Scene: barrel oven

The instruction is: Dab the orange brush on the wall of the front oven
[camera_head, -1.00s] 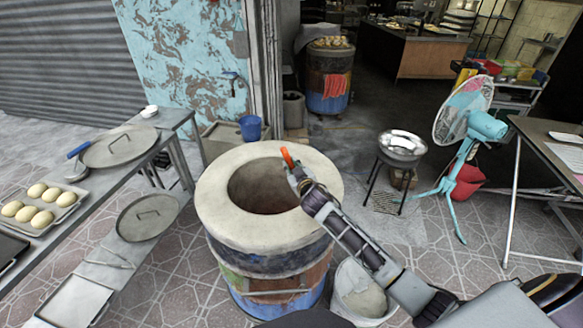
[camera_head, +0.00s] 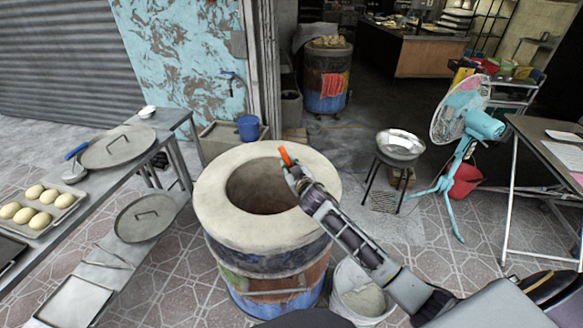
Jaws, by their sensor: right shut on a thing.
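The front oven (camera_head: 220,218) is a barrel with a thick pale rim and a round dark opening. My right arm comes in from the lower right, and my right gripper (camera_head: 291,170) is over the right part of the opening, near the rim. It is shut on the orange brush (camera_head: 286,157), whose orange end sticks up from the fingers. The rest of the brush is hidden by the gripper, so I cannot tell whether it touches the oven wall. My left gripper is not in view.
A metal table (camera_head: 100,190) with a tray of dough balls (camera_head: 38,208) and round lids stands on the left. A white bucket (camera_head: 362,292) is beside the oven under my right arm. A steel bowl on a stand (camera_head: 401,146) and a turquoise fan (camera_head: 470,122) stand to the right. Another barrel oven (camera_head: 328,80) is behind.

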